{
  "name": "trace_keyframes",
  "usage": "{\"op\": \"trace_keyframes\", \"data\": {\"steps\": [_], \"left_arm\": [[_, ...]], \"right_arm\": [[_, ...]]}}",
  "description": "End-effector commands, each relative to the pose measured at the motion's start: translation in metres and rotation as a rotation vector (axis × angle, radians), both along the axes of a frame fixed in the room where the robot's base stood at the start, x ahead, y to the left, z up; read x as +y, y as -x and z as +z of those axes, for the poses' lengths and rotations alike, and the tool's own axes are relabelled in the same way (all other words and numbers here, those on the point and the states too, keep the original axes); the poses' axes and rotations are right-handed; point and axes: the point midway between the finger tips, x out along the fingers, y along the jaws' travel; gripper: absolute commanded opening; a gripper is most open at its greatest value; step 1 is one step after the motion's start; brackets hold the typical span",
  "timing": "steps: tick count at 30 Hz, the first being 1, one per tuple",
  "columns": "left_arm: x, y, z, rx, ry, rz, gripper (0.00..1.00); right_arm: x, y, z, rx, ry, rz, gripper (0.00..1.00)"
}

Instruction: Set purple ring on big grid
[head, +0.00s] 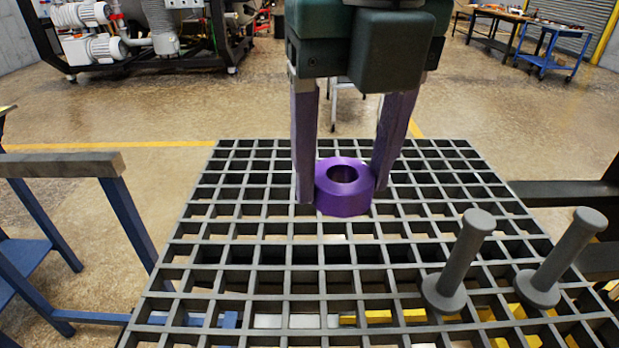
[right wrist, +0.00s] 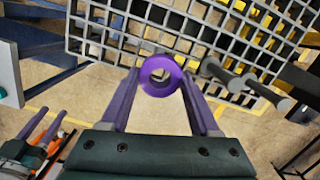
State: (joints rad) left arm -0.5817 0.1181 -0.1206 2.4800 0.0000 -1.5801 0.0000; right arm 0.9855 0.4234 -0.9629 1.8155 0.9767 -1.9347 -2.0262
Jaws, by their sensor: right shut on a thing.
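The purple ring (head: 344,200) is a thick ring with a round hole, lying flat at the middle of the big grid in the head view. My right gripper (head: 345,192) comes down from above with one finger on each side of the ring, shut on it. The ring also shows between the fingertips in the right wrist view (right wrist: 160,76). The big grid (head: 262,268) is a dark grey lattice with square openings. The ring appears at or just above the bars; I cannot tell whether it touches them.
Two grey pegs with round flanges, one nearer (head: 461,262) and one at the far right (head: 563,258), stand tilted on the right front of the grid. A blue-legged bench with a grey top (head: 62,164) is at the left. The grid's left and back areas are clear.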

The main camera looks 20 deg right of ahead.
Motion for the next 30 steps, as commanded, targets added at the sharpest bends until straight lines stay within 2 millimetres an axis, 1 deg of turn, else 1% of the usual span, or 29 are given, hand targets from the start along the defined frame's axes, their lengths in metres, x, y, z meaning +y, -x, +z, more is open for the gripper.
{"op": "trace_keyframes", "data": {"steps": [1,6,9,12,18,24,27,30], "left_arm": [[0.000,0.000,0.000,0.000,-0.002,-0.001,0.50],[0.002,0.000,-0.002,-0.001,-0.006,-0.003,0.50],[0.002,0.000,-0.003,-0.001,-0.007,-0.004,0.50],[0.002,0.000,-0.004,-0.002,-0.006,-0.004,0.50],[0.002,-0.001,-0.006,-0.002,-0.006,-0.003,0.50],[0.001,-0.001,-0.009,-0.002,-0.005,-0.003,0.50],[0.001,-0.001,-0.010,-0.003,-0.003,-0.001,0.50],[0.000,-0.001,-0.009,-0.002,0.000,0.001,0.50]], "right_arm": [[-0.001,0.002,-0.016,0.008,0.001,-0.003,0.00],[-0.001,0.002,-0.067,0.006,0.002,-0.002,0.00],[-0.001,0.002,-0.094,0.005,0.002,-0.001,0.00],[-0.001,0.001,-0.113,0.003,0.002,-0.002,0.00],[0.000,0.000,-0.132,0.001,0.000,-0.001,0.00],[0.000,0.000,-0.163,0.002,0.001,-0.002,0.00],[0.000,0.000,-0.170,-0.001,0.001,0.000,0.00],[0.000,0.000,-0.170,-0.002,0.000,0.001,0.00]]}}
